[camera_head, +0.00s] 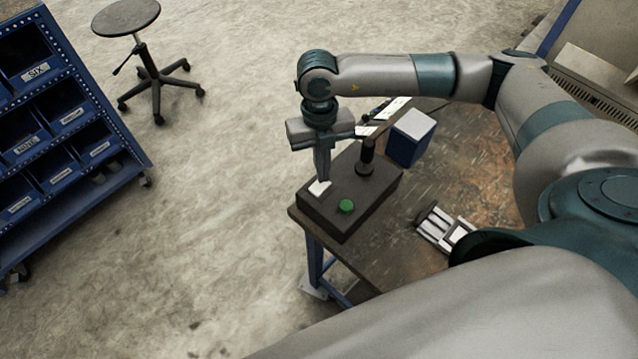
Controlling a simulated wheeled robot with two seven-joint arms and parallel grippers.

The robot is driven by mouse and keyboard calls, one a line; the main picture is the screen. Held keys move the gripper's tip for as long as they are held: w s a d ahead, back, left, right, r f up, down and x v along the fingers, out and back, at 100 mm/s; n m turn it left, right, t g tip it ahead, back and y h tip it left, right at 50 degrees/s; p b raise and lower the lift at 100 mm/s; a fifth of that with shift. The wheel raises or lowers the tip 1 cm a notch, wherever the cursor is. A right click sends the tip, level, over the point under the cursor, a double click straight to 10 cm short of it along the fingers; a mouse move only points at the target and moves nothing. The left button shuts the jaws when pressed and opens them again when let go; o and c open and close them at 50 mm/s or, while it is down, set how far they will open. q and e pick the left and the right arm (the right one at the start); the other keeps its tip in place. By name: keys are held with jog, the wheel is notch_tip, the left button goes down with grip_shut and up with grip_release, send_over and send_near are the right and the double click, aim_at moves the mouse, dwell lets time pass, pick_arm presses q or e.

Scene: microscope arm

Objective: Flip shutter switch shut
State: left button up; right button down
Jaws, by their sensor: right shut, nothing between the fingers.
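A dark control box (338,222) sits at the near left corner of the worktable. A small white switch (319,188) is on its left part, and I cannot tell which way it is set. My right gripper (323,177) points down at the switch with its fingers shut and empty. The fingertips are at or just above the switch and partly cover it; I cannot tell if they touch. A green button (346,206) and an upright black handle (367,156) are also on the box. My left gripper is out of view.
The brown worktable (400,275) carries a blue box with a white top (414,124) behind the control box. A grey-white slotted item (443,228) lies to the right. A blue bin rack (75,130) and a stool (127,18) stand left on open floor.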

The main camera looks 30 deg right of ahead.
jog(key=shift+f+b, duration=0.65)
jog(key=shift+f, duration=0.15)
dwell(0.4)
jog(key=shift+r, duration=0.15)
notch_tip(320, 180, up, 7)
jog(key=p, duration=0.3)
jog(key=shift+p, duration=0.3)
dwell(0.4)
dwell(0.6)
